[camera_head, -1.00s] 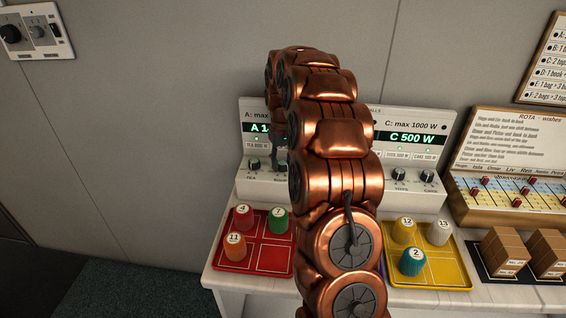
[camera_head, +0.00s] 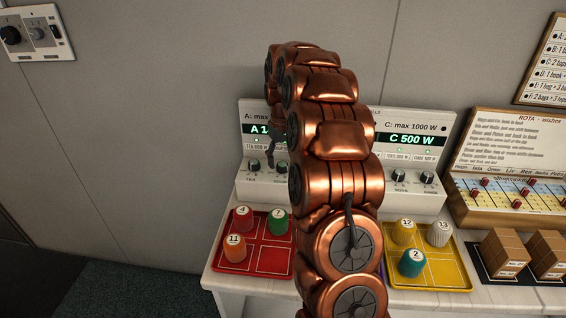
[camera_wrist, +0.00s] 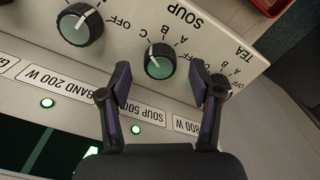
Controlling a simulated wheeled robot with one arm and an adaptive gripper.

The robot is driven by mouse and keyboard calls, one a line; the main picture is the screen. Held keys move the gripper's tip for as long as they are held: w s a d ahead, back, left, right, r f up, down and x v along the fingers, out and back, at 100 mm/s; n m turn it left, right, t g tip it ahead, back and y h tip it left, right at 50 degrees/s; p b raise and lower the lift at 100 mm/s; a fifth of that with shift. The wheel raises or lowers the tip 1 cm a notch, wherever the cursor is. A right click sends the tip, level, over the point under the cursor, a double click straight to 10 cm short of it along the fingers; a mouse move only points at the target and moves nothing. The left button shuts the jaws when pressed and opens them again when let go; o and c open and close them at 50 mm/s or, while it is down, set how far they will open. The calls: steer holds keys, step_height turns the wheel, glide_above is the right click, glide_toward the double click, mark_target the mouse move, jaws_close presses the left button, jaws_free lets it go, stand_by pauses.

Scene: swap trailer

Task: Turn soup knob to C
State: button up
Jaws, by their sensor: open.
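The soup knob (camera_wrist: 159,61) is a round dark knob with a green face on the pale panel, upside down in the wrist view. Its scale shows OFF, A, B and C; I cannot tell surely where its pointer stands. My gripper (camera_wrist: 161,78) is open. Its two fingers lie either side of the soup knob, with gaps between, and nothing is held. In the head view my gripper (camera_head: 271,160) is small and dark in front of the panel, right of the tea knob (camera_head: 253,164). My copper arm hides the panel's middle.
Another green-faced knob (camera_wrist: 81,25) is left of the soup knob in the wrist view. The right gripper finger partly covers the tea knob. The panel displays (camera_head: 412,140) are lit. A red tray (camera_head: 234,262) and a yellow tray (camera_head: 432,282) with numbered pegs stand below.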

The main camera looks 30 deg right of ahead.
mark_target(282, 165)
step_height(282, 165, up, 10)
stand_by(0.5)
steer(key=shift+s+r, duration=0.1)
stand_by(0.4)
